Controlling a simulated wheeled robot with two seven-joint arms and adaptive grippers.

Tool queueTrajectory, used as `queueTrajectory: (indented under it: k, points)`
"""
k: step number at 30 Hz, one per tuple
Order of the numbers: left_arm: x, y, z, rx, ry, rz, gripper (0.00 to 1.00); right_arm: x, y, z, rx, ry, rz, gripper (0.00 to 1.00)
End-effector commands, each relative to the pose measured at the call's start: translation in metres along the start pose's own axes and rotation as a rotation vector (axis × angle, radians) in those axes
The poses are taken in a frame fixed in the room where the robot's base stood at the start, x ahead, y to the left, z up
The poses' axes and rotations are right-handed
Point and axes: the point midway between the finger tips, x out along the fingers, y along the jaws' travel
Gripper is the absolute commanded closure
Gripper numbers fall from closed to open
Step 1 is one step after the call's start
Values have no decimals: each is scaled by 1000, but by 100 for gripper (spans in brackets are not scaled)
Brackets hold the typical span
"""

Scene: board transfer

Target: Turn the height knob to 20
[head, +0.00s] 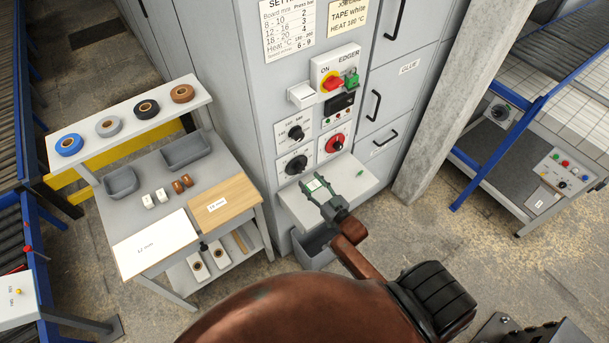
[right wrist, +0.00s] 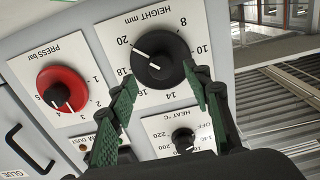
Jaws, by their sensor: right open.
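The height knob (right wrist: 158,62) is a round black dial on a white plate marked HEIGHT mm. Its white pointer line aims at the 20 mark in the right wrist view. In the head view the knob (head: 296,165) is the lower left dial on the grey machine front. My right gripper (head: 318,186) is open in front of the panel, below and right of the knob in the head view. In the right wrist view its green fingertips (right wrist: 160,77) show on either side of the knob's lower part, with no clear contact. My left gripper is not in view.
The red press knob (head: 335,144) and the black heat knob (head: 295,132) sit close to the height knob. A pale shelf (head: 350,185) juts out below the panel. A workbench (head: 165,235) with boards and tape rolls stands at the left.

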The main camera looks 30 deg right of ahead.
Motion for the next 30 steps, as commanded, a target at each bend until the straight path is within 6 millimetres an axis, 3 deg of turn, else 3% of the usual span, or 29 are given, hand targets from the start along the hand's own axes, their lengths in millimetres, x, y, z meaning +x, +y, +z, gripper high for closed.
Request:
queueTrajectory:
  k: [3, 10, 30]
  points:
    - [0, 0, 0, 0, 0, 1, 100, -26, 0, 1, 0, -2, 0, 55]
    - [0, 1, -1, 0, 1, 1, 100, -55, 0, 0, 0, 0, -1, 55]
    - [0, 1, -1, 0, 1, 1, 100, -61, 0, 0, 0, -1, 0, 55]
